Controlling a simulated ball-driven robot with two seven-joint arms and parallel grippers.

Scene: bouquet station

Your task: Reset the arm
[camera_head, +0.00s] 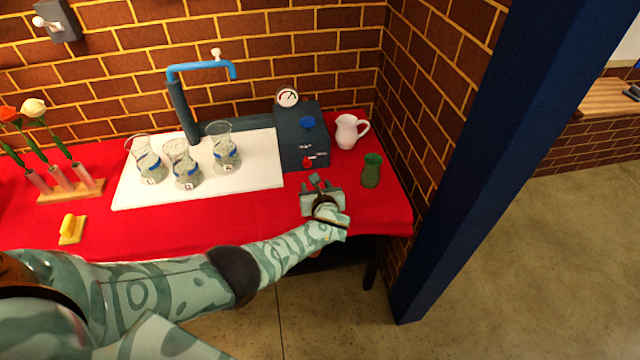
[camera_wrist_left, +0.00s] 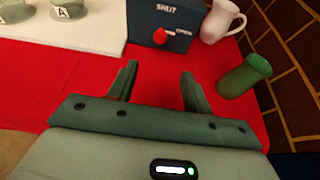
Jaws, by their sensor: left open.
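My left arm comes in from the left in the head view, and its gripper (camera_head: 316,183) is over the red table's front right part. In the left wrist view the gripper (camera_wrist_left: 158,82) is open with nothing between its fingers. In front of it stands a dark box (camera_head: 302,138) with a gauge, a blue knob and a red lever; the lever's box also shows in the left wrist view (camera_wrist_left: 172,40). My right gripper is in neither view.
A green vase (camera_head: 371,171) and a white pitcher (camera_head: 347,131) stand right of the box. Several glass flasks (camera_head: 186,166) stand on a white board (camera_head: 258,165). A flower rack (camera_head: 70,192) and yellow block (camera_head: 72,229) are left. A brick wall and blue post (camera_head: 465,150) bound the right.

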